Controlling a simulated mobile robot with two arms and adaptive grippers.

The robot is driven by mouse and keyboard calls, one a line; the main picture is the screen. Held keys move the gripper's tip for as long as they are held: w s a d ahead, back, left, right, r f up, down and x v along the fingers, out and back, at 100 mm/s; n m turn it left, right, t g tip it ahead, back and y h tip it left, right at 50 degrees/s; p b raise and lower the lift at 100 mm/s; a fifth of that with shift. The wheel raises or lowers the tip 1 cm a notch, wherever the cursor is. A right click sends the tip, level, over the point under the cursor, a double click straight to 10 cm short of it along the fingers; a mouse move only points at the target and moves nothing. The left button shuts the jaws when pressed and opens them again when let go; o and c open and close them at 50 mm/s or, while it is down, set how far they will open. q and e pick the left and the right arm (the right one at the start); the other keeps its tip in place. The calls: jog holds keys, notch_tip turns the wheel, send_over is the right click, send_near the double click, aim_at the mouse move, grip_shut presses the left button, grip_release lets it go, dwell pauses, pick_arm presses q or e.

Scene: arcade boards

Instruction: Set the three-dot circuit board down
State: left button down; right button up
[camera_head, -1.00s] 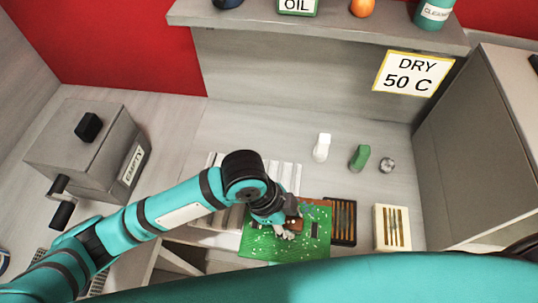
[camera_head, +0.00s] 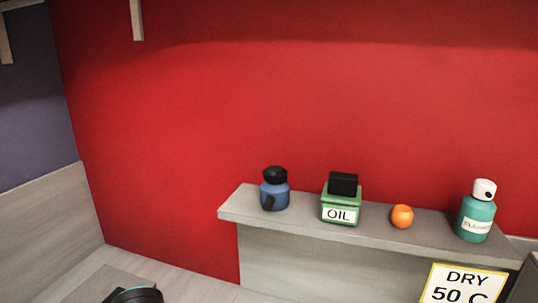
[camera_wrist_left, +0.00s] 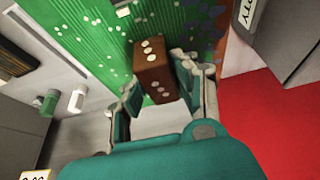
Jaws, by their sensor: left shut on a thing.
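In the left wrist view, the green circuit board (camera_wrist_left: 85,45) with pale specks fills the upper middle. A brown block (camera_wrist_left: 153,72) with white dots stands up from it. My left gripper (camera_wrist_left: 161,76) is shut on this block, one finger on each side. I cannot tell whether the board touches a surface below. The head view now looks too high to show the board or the jaws. My right gripper is in neither view.
The wrist view shows a white piece (camera_wrist_left: 77,100), a green piece (camera_wrist_left: 48,103), a dark rack (camera_wrist_left: 14,58) and a grey box (camera_wrist_left: 285,35). In the head view, a shelf (camera_head: 385,236) holds a blue jar (camera_head: 274,192), an oil can (camera_head: 341,200), an orange ball (camera_head: 402,216) and a teal bottle (camera_head: 475,215).

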pick_arm(q)
jog(key=a+r+n, duration=0.1)
jog(key=w+a+r+n+y, duration=0.1)
jog(key=a, duration=0.1)
jog(key=a+r+n, duration=0.1)
jog(key=shift+w+a+r+n, duration=0.3)
jog(key=shift+a+r+n, duration=0.05)
jog(key=shift+a+n, duration=0.05)
jog(key=shift+d, duration=0.1)
